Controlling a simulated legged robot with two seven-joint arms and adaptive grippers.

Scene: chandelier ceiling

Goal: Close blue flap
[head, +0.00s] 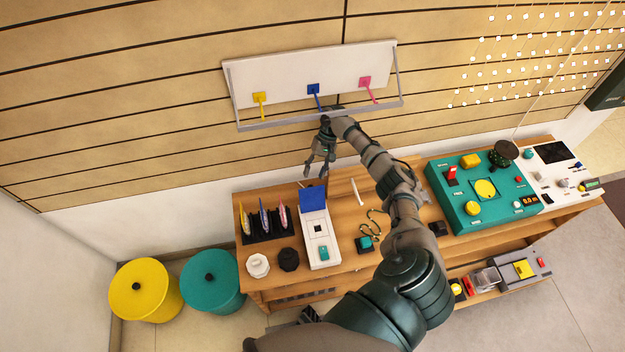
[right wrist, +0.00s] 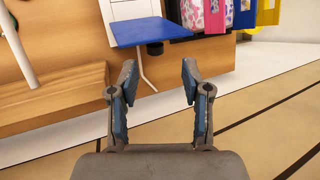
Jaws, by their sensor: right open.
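The blue flap (head: 313,199) is at the wall-side end of a white box (head: 320,245) on the wooden table. It stands out from the box, open. In the right wrist view the blue flap (right wrist: 152,31) is a flat blue panel just beyond the fingertips. My right gripper (head: 320,170) is open and empty, on the wall side of the flap, with its fingers pointing toward it. The right wrist view shows both fingers (right wrist: 160,75) spread apart, with a gap to the flap. My left gripper is not in view.
A stand with colourful packets (head: 264,222) is left of the white box. A wall shelf (head: 315,80) with coloured hooks hangs behind my right arm. Yellow and teal bins (head: 212,280) stand at left.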

